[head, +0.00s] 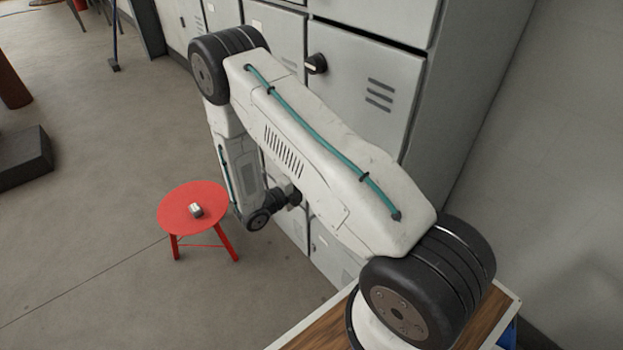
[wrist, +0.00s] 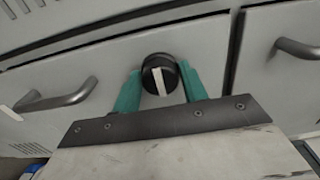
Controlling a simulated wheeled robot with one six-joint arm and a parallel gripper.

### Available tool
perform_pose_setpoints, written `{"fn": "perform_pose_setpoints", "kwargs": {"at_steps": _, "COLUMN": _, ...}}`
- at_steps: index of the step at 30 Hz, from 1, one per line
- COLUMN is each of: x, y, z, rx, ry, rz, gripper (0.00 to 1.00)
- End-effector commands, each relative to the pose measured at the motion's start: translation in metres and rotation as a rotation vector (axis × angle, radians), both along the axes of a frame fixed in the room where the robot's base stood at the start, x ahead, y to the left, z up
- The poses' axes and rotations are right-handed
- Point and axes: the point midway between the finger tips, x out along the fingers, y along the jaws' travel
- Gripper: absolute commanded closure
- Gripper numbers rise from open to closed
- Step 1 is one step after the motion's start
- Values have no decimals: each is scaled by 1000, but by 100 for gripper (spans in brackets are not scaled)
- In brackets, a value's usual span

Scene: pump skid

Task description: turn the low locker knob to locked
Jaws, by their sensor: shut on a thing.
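The low locker knob (wrist: 160,75) is a round black knob with a pale bar across its face, on a grey locker front in the wrist view. The bar stands nearly upright in that picture, tilted slightly. My gripper (wrist: 160,88) has its two teal fingers on either side of the knob, shut on it. In the head view my arm reaches down to the lockers and hides the knob and the fingertips.
Grey lockers (head: 365,85) stand behind my arm, with another black knob (head: 316,63) higher up. Bar handles (wrist: 62,98) flank the gripped knob. A red stool (head: 178,218) with a small object (head: 196,210) on it stands left of my arm.

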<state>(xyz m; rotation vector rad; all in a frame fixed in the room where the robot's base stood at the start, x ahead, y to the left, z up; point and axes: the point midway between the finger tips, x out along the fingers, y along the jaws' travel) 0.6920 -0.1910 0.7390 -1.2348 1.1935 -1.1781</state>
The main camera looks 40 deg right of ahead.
Motion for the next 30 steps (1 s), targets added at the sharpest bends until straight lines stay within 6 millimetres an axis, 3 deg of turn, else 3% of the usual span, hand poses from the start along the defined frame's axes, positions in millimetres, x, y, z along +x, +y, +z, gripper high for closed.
{"fn": "perform_pose_setpoints", "kwargs": {"at_steps": 10, "x": 2, "y": 0, "z": 0, "rx": 0, "ry": 0, "rz": 3, "gripper": 80}}
{"fn": "perform_pose_setpoints", "kwargs": {"at_steps": 11, "x": 2, "y": 0, "z": 0, "rx": 0, "ry": 0, "rz": 3, "gripper": 55}}
{"fn": "perform_pose_setpoints", "kwargs": {"at_steps": 13, "x": 1, "y": 0, "z": 0, "rx": 0, "ry": 0, "rz": 3, "gripper": 36}}
{"fn": "perform_pose_setpoints", "kwargs": {"at_steps": 23, "x": 1, "y": 3, "z": 0, "rx": 0, "ry": 1, "rz": 2, "gripper": 36}}
{"fn": "perform_pose_setpoints", "kwargs": {"at_steps": 30, "x": 0, "y": 39, "z": 0, "rx": 0, "ry": 1, "rz": 5, "gripper": 36}}
